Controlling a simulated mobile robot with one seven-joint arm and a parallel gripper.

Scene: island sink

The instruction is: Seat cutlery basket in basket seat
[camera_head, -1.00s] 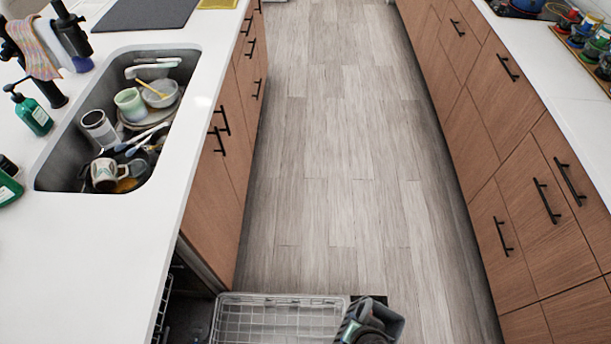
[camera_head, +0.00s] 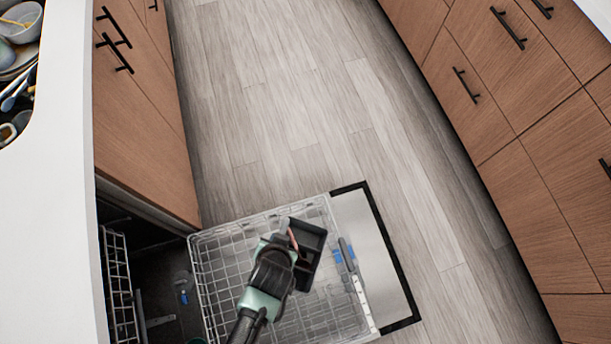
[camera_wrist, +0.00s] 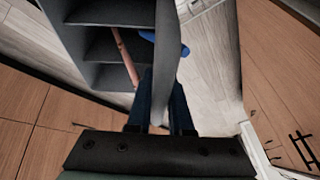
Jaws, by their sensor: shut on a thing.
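The dark grey cutlery basket (camera_head: 311,238) is held above the pulled-out dishwasher rack in the head view. It is tilted, with its open compartments showing. My gripper (camera_head: 289,256) is shut on it from the lower left and hides part of it. In the wrist view the basket (camera_wrist: 95,14) fills the upper left, and my gripper's dark fingers (camera_wrist: 160,95) meet its wall. A reddish stick and a blue piece show by its compartments. A grey strip with blue parts (camera_head: 347,252) lies along the rack's right side; I cannot tell whether it is the basket seat.
The white wire rack (camera_head: 222,240) stands over the open dishwasher door (camera_head: 366,240). The counter with the sink (camera_head: 50,200) is on the left, and drawers (camera_head: 520,190) line the right. The wooden floor (camera_head: 290,100) ahead is clear.

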